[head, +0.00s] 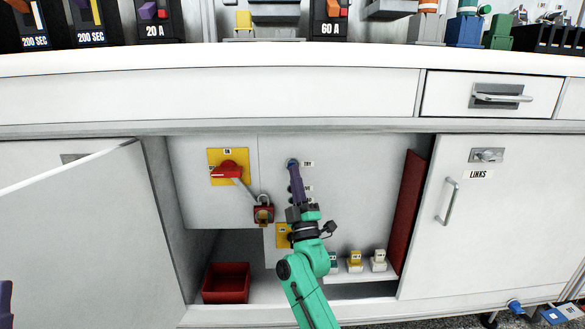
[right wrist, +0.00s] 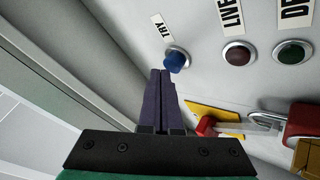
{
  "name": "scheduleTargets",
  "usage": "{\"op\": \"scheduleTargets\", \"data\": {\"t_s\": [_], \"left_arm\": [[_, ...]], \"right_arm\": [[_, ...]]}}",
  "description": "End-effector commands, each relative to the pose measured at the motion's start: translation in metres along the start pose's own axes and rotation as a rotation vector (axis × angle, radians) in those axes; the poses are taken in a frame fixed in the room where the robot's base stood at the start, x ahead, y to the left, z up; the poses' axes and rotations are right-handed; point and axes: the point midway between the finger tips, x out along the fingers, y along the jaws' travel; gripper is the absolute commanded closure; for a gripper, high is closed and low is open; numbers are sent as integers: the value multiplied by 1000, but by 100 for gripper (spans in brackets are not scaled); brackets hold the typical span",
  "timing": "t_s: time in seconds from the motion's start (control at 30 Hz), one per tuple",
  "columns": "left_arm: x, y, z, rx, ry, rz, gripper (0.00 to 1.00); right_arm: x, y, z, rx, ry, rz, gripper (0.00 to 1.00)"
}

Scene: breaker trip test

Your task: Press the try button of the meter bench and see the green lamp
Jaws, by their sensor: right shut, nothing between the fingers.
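The blue try button (right wrist: 177,60) sits in a silver ring under a TRY label on the grey panel (head: 205,205). To its right in the right wrist view are a dark red lamp (right wrist: 238,55) marked LIVE and a dark green lamp (right wrist: 292,53), its label cut off; neither looks lit. My right gripper (right wrist: 160,73) is shut and empty, its purple fingertips just beside the button; I cannot tell if they touch. In the head view, the right gripper (head: 292,165) covers most of the button and lamps. A purple piece, apparently my left gripper (head: 5,302), shows at the left edge.
A red handle (head: 226,170) on a yellow plate and a red padlock (head: 264,215) are left of my right gripper. An open door (head: 75,220) stands left, a dark red board (head: 410,212) right. A red bin (head: 227,293) and small blocks (head: 355,262) lie below. The worktop overhangs.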

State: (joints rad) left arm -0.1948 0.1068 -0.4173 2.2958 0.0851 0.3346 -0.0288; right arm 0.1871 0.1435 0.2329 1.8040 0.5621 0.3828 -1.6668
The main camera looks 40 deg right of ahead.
Motion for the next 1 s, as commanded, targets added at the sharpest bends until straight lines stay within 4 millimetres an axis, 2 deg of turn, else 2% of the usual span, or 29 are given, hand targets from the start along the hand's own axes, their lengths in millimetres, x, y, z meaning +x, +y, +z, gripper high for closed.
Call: {"op": "scheduleTargets", "data": {"t_s": [1.0], "left_arm": [[-1,0,1,0,1,1,100]], "right_arm": [[7,-5,5,-1,0,0,100]]}}
